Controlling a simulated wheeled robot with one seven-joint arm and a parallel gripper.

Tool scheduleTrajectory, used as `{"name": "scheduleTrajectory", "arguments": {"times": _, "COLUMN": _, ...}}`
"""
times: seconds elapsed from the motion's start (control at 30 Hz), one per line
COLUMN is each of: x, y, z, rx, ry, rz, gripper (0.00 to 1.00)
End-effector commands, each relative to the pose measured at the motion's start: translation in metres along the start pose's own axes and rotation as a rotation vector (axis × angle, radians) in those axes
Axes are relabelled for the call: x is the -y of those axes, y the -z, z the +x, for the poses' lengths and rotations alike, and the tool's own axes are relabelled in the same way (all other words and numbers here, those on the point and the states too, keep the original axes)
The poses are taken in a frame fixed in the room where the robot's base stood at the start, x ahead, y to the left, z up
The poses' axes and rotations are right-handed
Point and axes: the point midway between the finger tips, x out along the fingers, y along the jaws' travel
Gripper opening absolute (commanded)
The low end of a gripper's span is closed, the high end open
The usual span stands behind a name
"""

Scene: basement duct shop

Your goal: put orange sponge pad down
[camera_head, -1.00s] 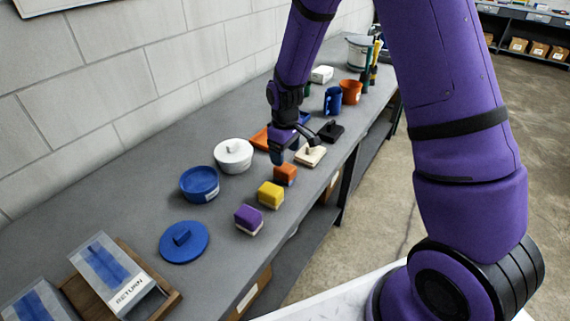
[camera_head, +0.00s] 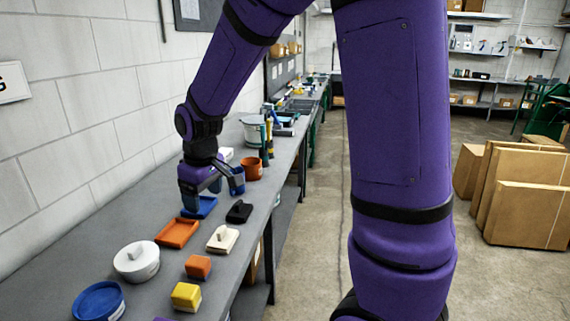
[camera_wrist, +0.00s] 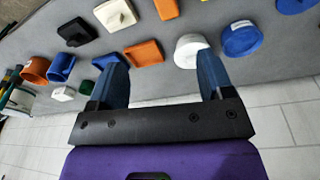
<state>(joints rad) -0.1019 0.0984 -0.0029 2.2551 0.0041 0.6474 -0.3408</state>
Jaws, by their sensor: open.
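The orange sponge pad (camera_head: 198,267) is a small block on the grey bench, between the yellow sponge block (camera_head: 186,296) and a cream block with a grip (camera_head: 222,238). It also shows at the top of the wrist view (camera_wrist: 166,9). My gripper (camera_head: 213,192) is open and empty, farther along the bench, over or near a blue tray (camera_head: 203,208). In the wrist view my two blue fingers (camera_wrist: 157,66) are wide apart with nothing held between them. The orange sponge pad is clear of the fingers.
An orange tray (camera_head: 177,233), a white lidded pot (camera_head: 136,261) and a blue round dish (camera_head: 98,301) line the wall side. A black block (camera_head: 239,211) and an orange pot (camera_head: 251,168) stand near the gripper. Cardboard sheets (camera_head: 525,213) lean across the aisle.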

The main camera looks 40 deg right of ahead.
Motion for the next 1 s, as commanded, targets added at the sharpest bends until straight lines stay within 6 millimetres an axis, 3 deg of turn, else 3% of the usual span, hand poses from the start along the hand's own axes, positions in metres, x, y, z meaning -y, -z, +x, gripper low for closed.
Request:
{"name": "scheduleTrajectory", "arguments": {"times": 0.03, "x": 0.0, "y": -0.009, "z": -0.019, "rx": -0.025, "ry": -0.009, "rz": 0.024, "gripper": 0.74}}
{"name": "scheduleTrajectory", "arguments": {"times": 0.2, "x": 0.005, "y": -0.043, "z": -0.068, "rx": -0.08, "ry": -0.029, "rz": 0.105, "gripper": 0.74}}
{"name": "scheduleTrajectory", "arguments": {"times": 0.5, "x": 0.022, "y": -0.113, "z": -0.133, "rx": -0.182, "ry": -0.058, "rz": 0.248, "gripper": 0.74}}
{"name": "scheduleTrajectory", "arguments": {"times": 0.8, "x": 0.044, "y": -0.181, "z": -0.169, "rx": -0.28, "ry": -0.078, "rz": 0.378, "gripper": 0.74}}
{"name": "scheduleTrajectory", "arguments": {"times": 1.0, "x": 0.052, "y": -0.204, "z": -0.175, "rx": -0.31, "ry": -0.083, "rz": 0.424, "gripper": 0.74}}
